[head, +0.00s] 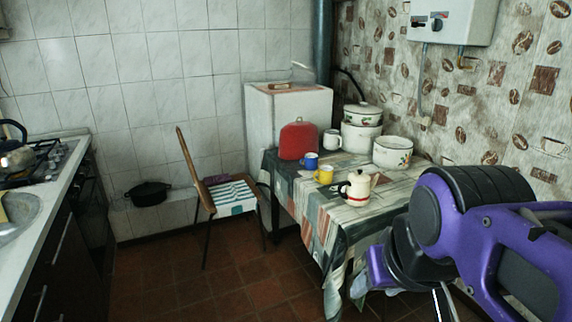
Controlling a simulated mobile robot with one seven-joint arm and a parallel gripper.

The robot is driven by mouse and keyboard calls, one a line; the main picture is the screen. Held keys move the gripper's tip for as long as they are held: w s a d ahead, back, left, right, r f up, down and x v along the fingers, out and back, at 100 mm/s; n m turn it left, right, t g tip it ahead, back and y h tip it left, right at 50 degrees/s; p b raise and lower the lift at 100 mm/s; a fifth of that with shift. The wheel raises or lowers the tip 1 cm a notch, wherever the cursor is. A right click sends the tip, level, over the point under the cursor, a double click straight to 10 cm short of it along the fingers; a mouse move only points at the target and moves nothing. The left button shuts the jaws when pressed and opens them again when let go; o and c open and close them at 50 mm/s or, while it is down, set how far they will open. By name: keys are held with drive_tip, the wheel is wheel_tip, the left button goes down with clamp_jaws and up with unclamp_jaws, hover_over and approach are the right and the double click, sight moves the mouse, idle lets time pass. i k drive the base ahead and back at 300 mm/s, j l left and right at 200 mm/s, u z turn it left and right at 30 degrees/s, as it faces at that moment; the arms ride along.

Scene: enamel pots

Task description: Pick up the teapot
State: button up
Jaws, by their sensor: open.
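The teapot (359,189) is small and cream-coloured, with a red band near its base, a dark handle on its left and a dark knob on its lid. It stands upright near the front edge of the cloth-covered table (312,222). My purple and black arm fills the lower right of the head view, to the right of the teapot and apart from it in the picture. I cannot make out my gripper's fingertips in this view. Nothing covers the teapot.
A yellow mug (324,175), a blue mug (311,161) and a red cosy-like object (297,141) stand left of the teapot. A white pot (393,152) and stacked pots (361,134) stand behind. A chair (222,190) is left of the table; floor (190,275) is open in front.

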sight(356, 194)
drive_tip(key=i+j+z, duration=0.25)
drive_tip(key=j, duration=0.3)
drive_tip(key=i+j+z, duration=0.1)
drive_tip(key=z, duration=0.35)
drive_tip(key=i+j+z, duration=0.2)
drive_tip(key=z, duration=0.25)
drive_tip(key=i+j+z, duration=0.2)
drive_tip(key=j, duration=0.2)
drive_tip(key=i+j+z, duration=0.2)
drive_tip(key=i+j, duration=0.15)
drive_tip(key=j, duration=0.2)
drive_tip(key=i+j, duration=0.15)
drive_tip(key=j, duration=0.15)
drive_tip(key=i+j+z, duration=0.1)
drive_tip(key=j, duration=0.25)
drive_tip(key=i, duration=0.05)
